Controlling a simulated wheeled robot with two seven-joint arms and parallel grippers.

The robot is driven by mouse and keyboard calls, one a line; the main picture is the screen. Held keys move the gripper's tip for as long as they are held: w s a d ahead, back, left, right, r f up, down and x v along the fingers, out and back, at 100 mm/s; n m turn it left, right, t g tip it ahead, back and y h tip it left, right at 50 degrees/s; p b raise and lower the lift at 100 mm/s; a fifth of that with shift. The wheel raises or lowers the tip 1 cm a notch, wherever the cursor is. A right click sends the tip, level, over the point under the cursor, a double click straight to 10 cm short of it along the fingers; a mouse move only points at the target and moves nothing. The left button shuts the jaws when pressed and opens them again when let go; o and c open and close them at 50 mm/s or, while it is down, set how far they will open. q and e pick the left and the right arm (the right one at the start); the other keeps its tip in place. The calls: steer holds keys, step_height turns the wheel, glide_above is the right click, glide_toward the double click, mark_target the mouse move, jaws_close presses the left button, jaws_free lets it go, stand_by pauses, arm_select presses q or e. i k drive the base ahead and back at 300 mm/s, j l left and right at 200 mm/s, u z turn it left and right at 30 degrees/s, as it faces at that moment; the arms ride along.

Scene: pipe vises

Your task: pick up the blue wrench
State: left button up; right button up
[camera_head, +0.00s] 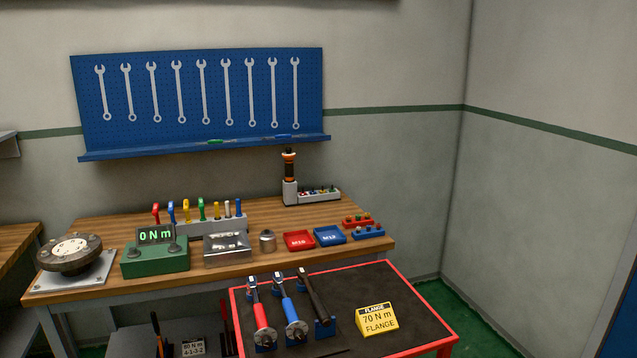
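A blue-handled wrench (290,310) lies on the black top of a red-edged cart (420,310) at the lower middle of the head view. The wrenches appear to rest in small blue holders. Neither of my grippers shows in the head view.
A yellow sign (377,319) reading "70 N m FLANGE" stands right of the wrenches. Behind is a wooden bench (110,218) with a green torque tester (155,258), a red tray (299,240) and a blue tray (329,235).

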mark_target(277, 277)
steer(key=i+j+u, duration=0.35)
steer(key=i+j, duration=0.25)
steer(key=j, duration=0.25)
steer(key=i+j+u, duration=0.4)
steer(key=i+j, duration=0.3)
steer(key=i+j+u, duration=0.35)
steer(key=i+j, duration=0.2)
steer(key=i, duration=0.2)
steer(key=z, duration=2.8)
